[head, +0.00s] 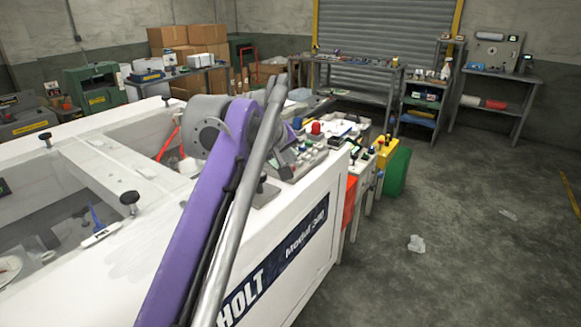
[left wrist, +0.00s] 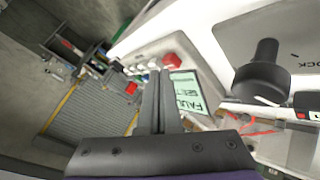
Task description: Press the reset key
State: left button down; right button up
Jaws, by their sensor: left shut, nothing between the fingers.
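The control panel (head: 305,158) sits on top of the white Holt machine, with several small coloured keys and a red knob (head: 316,128). In the left wrist view the panel has a greenish screen (left wrist: 187,92) with text that seems to read FAULT, a red button (left wrist: 172,60) and a row of small keys (left wrist: 143,69). I cannot tell which key is the reset key. My left gripper (left wrist: 160,76) is shut and empty, its fingers pointing at the panel beside the screen. Contact with a key cannot be made out. In the head view my purple arm covers part of the panel. My right gripper is not in view.
A large black knob (left wrist: 262,82) stands up from the machine on the right in the left wrist view. The white machine body (head: 300,250) lies under my arm. A yellow box (head: 386,150) and a green bin (head: 396,172) stand beyond it. The floor at right is mostly clear.

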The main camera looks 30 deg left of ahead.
pick_arm(q)
jog(key=shift+f, duration=0.45)
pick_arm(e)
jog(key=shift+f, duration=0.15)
pick_arm(q)
jog(key=shift+r, duration=0.1)
dwell(0.4)
jog(key=shift+r+p, duration=0.7)
jog(key=shift+r, duration=0.05)
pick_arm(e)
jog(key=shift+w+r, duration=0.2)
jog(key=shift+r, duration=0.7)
pick_arm(q)
jog(key=shift+r+p, duration=0.35)
jog(key=shift+r, duration=0.1)
notch_tip(320, 180, up, 4)
jog(key=p, duration=0.3)
jog(key=shift+w, duration=0.1)
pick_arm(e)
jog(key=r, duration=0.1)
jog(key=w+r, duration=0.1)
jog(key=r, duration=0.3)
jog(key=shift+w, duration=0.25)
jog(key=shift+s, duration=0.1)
